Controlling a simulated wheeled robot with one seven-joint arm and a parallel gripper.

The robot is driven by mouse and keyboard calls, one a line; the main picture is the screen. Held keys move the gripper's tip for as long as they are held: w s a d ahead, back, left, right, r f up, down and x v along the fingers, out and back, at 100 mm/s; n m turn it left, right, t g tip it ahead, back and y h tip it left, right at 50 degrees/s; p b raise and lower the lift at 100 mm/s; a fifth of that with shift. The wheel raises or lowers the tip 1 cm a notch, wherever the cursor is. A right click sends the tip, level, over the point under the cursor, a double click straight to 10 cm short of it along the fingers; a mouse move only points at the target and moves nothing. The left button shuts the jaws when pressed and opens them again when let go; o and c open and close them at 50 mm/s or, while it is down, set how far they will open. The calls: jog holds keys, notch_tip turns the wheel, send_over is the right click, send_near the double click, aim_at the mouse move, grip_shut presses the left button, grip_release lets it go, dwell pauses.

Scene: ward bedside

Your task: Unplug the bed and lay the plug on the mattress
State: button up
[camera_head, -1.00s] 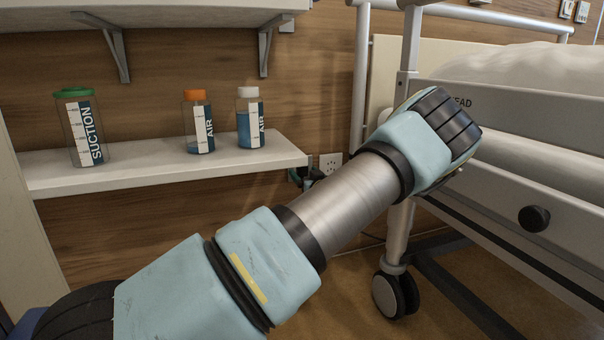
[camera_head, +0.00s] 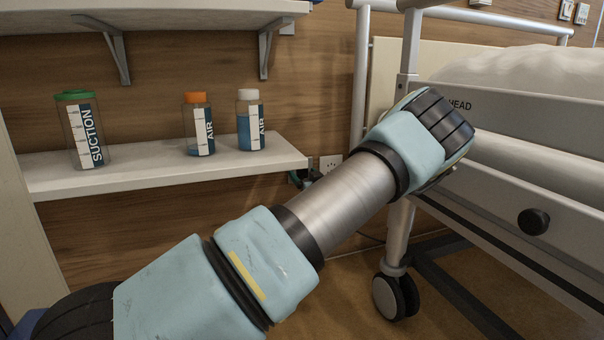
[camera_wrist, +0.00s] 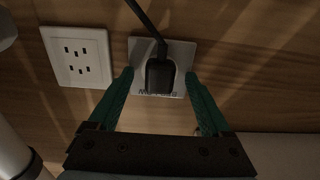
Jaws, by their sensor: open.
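A black plug (camera_wrist: 160,76) sits in a wall socket plate (camera_wrist: 178,54) in the wrist view, its black cord rising from it. My gripper (camera_wrist: 160,80) is open, with one green finger on each side of the plug and a gap visible to both sides. I cannot tell its exact depth from the plug. In the head view my gripper (camera_head: 303,178) shows only in part behind my arm, near the wall, and the plug is hidden there. The bed stands at the right, with its white mattress (camera_head: 535,68) above the side panel.
A second, empty socket (camera_wrist: 78,57) is left of the plug; it also shows in the head view (camera_head: 330,164). A shelf (camera_head: 150,168) with several labelled bottles is at the left. The bed's post and caster (camera_head: 396,297) stand close to my arm.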

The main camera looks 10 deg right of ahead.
dwell(0.8)
grip_shut()
dwell(0.5)
jog(key=shift+s, duration=0.1)
jog(key=shift+s+d+p, duration=0.2)
jog(key=shift+s+p, duration=0.35)
jog(key=shift+s, duration=0.9)
jog(key=shift+s+d+p, duration=0.2)
jog(key=shift+s+p, duration=0.35)
jog(key=shift+s, duration=0.85)
jog(key=shift+s, duration=0.15)
